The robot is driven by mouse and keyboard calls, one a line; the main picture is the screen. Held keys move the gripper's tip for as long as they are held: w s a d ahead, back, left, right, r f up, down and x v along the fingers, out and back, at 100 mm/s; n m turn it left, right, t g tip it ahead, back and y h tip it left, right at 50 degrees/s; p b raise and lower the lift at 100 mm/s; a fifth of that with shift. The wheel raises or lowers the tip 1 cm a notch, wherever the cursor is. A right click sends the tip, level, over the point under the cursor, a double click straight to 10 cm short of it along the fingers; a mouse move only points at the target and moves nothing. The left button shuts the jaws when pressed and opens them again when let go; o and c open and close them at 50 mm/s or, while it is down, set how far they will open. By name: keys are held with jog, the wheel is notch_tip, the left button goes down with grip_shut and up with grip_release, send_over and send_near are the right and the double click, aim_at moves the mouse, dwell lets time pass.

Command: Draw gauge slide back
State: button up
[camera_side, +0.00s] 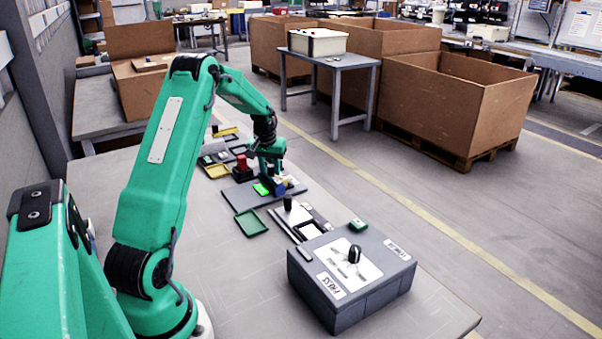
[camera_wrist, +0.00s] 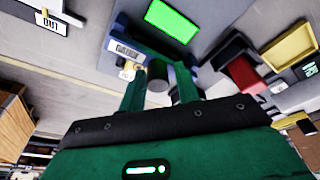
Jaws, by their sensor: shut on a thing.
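My gripper (camera_side: 268,172) is low over a grey plate (camera_side: 243,200) on the bench in the side view. In the wrist view my gripper (camera_wrist: 160,74) has its two green fingers on either side of a dark grey cylindrical knob (camera_wrist: 158,88), shut on it. I take this knob for the gauge slide's grip; the rest of the slide is hidden by the fingers. A white label (camera_wrist: 124,50), its text hard to read, is beside the left finger. A bright green screen (camera_wrist: 172,20) lies beyond the fingertips; it also shows in the side view (camera_side: 261,189).
A red block (camera_side: 241,163) stands left of the gripper. A green tray (camera_side: 251,223) and a yellow tray (camera_side: 217,171) lie nearby. A grey box with a black knob (camera_side: 352,275) stands at the bench's front right. Bare bench lies at the front left.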

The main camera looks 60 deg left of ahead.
jog(key=shift+s+d+f, duration=0.1)
jog(key=shift+s+f, duration=0.1)
jog(key=shift+s, duration=1.65)
jog(key=shift+s+a+f, duration=0.1)
jog(key=shift+s+f, duration=0.1)
jog(key=shift+s, duration=1.6)
jog(key=shift+s+d+f, duration=0.1)
jog(key=shift+s+f, duration=0.1)
jog(key=shift+s, duration=1.65)
jog(key=o, duration=0.8)
jog(key=shift+d+g, duration=0.1)
jog(key=shift+g, duration=0.2)
jog(key=shift+r, duration=0.1)
jog(key=shift+w+r, duration=0.15)
jog(key=shift+r, duration=3.45)
